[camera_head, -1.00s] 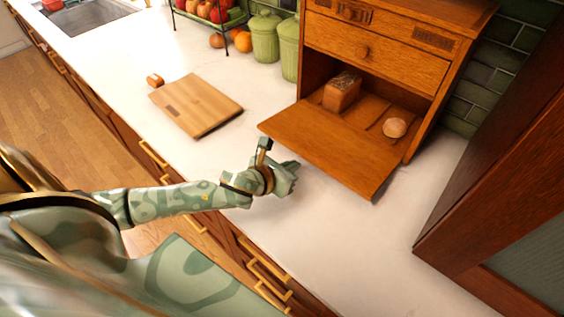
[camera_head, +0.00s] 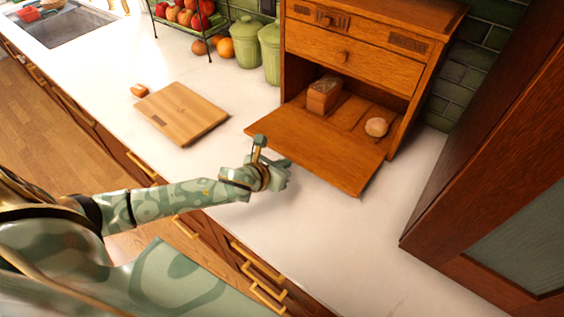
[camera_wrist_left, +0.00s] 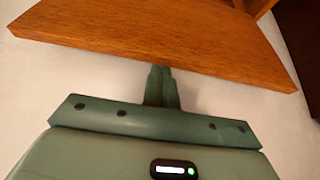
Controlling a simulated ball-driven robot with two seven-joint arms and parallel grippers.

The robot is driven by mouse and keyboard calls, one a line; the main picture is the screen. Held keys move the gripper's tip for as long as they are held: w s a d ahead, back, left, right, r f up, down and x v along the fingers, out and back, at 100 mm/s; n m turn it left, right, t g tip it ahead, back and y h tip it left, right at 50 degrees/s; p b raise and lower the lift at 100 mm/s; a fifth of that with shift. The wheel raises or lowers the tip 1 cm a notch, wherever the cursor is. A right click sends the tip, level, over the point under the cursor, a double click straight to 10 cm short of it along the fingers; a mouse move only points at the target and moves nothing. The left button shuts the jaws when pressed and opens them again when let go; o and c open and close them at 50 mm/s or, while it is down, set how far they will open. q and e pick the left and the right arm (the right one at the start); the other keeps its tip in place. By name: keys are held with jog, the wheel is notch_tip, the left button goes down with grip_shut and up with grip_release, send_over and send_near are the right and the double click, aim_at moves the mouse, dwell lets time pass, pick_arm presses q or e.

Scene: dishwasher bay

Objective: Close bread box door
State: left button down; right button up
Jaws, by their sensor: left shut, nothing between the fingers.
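The wooden bread box (camera_head: 362,45) stands at the back of the counter. Its door (camera_head: 318,152) is folded down and lies open toward the front. A loaf (camera_head: 323,95) and a round roll (camera_head: 376,127) show in the open compartment. My left gripper (camera_head: 284,166) is shut and empty, at the front edge of the door. In the left wrist view the shut fingers (camera_wrist_left: 160,76) point at the door's edge (camera_wrist_left: 160,50), and the tips seem to reach its underside. I cannot tell whether they touch. My right gripper is not in view.
Green canisters (camera_head: 247,42) stand beside the box. A dark wooden cabinet door (camera_head: 490,150) fills the right side. The counter (camera_head: 330,230) in front is clear.

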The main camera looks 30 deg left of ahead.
pick_arm(q)
jog(key=w+r+g+p, duration=0.5)
jog(key=r+p, duration=0.7)
jog(key=p, duration=0.8)
jog(key=w+d+r+g+b, duration=0.1)
jog(key=w+r+b, duration=0.2)
jog(key=w, duration=0.2)
jog(key=w+d+r+y+b, duration=0.1)
jog(key=w+r+b, duration=0.2)
jog(key=w, duration=0.3)
jog(key=shift+w+r+g, duration=0.2)
jog(key=shift+r+g, duration=0.2)
jog(key=shift+r, duration=0.05)
jog(key=shift+d, duration=0.1)
